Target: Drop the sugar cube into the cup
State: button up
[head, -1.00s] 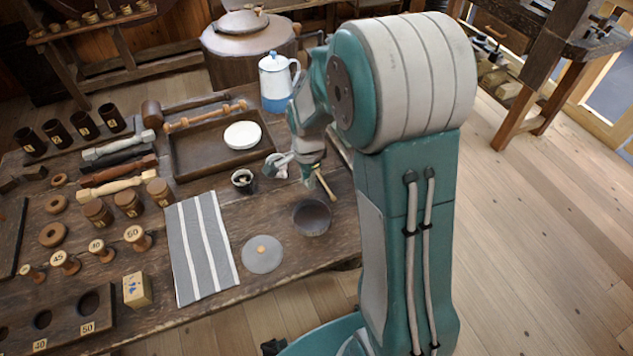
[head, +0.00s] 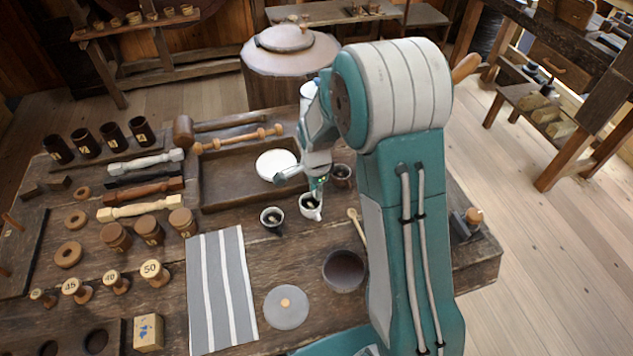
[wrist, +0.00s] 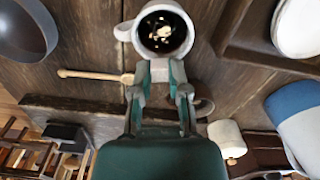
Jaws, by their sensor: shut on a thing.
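A white cup (head: 311,207) with dark contents stands on the bench. In the wrist view the white cup (wrist: 164,32) is just beyond my fingertips, its handle at the left and pale glints on the dark surface. My gripper (head: 316,186) points down close above this cup, at its rim as pictured. In the wrist view my gripper (wrist: 160,74) is shut on the sugar cube (wrist: 160,69), a small pale patch between the fingertips, mostly hidden. I cannot tell whether the fingers touch the rim.
A dark cup (head: 271,218) stands left of the white cup, and a brown cup (head: 342,175) stands behind right. A wooden spoon (head: 356,226) and a dark bowl (head: 343,270) lie nearer. A tray with a white dish (head: 276,164) is behind left.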

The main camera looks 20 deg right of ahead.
jog(key=shift+d+f, duration=0.1)
jog(key=shift+f, duration=0.95)
jog(key=o, duration=0.7)
jog(key=shift+o, duration=0.2)
notch_tip(320, 180, up, 12)
